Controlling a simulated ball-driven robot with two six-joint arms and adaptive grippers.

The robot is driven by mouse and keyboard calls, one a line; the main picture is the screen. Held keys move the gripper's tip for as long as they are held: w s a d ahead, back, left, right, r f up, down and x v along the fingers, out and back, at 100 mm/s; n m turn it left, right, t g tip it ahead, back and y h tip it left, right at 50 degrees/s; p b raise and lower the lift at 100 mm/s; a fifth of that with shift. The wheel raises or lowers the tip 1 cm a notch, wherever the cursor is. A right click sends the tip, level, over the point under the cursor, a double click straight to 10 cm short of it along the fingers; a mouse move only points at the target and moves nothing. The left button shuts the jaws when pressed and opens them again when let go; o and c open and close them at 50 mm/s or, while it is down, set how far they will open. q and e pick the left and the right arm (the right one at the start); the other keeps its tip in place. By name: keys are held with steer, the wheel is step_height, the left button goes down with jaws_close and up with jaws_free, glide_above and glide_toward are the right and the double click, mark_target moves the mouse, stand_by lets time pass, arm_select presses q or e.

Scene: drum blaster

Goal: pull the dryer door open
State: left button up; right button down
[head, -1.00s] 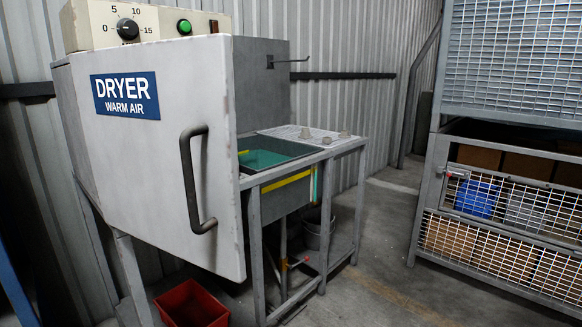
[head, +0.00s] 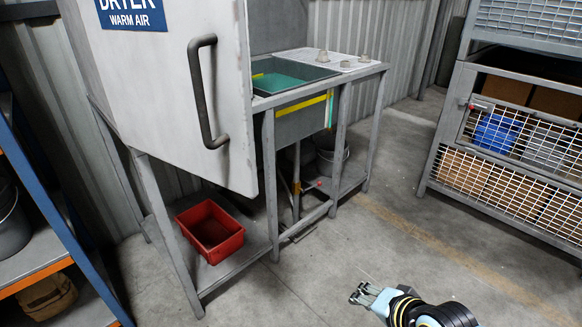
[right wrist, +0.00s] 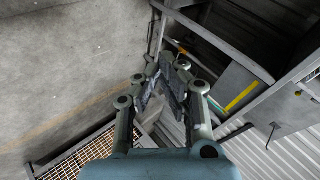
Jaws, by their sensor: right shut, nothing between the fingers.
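The pale grey dryer door (head: 170,90) fills the upper left of the head view, its top cut off by the frame. Its free right edge stands out toward me, so it looks partly open. A dark bar handle (head: 203,92) runs upright near that edge. My right gripper (head: 362,293) is low in the head view, right of and well apart from the handle. Its fingers are shut and empty; they also show in the right wrist view (right wrist: 160,82). I cannot make out the handle in the right wrist view. My left gripper is not in view.
A sink bench (head: 375,68) stands beside the dryer. A red bin (head: 210,230) sits on the low shelf under the door. A blue-framed rack (head: 55,215) is at left and a mesh cage (head: 520,140) at right. The floor between is clear.

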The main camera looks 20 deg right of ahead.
steer(key=w+a+r+m+t+y, duration=0.15)
steer(key=w+r, duration=0.25)
steer(key=r, duration=0.6)
steer(key=w+a+r+m+t, duration=0.1)
steer(key=w+r+t, duration=0.3)
steer(key=r, duration=0.6)
steer(key=a+r+t+y, duration=0.1)
steer(key=a+r+y, duration=0.1)
steer(key=r, duration=0.8)
steer(key=a+r+t+y, duration=0.1)
steer(key=a+r+t, duration=0.15)
steer(key=r, duration=0.85)
steer(key=w+a+g, duration=0.1)
steer(key=w+a, duration=0.5)
steer(key=w, duration=0.1)
steer(key=shift+w+b, duration=0.3)
steer(key=shift+b, duration=0.05)
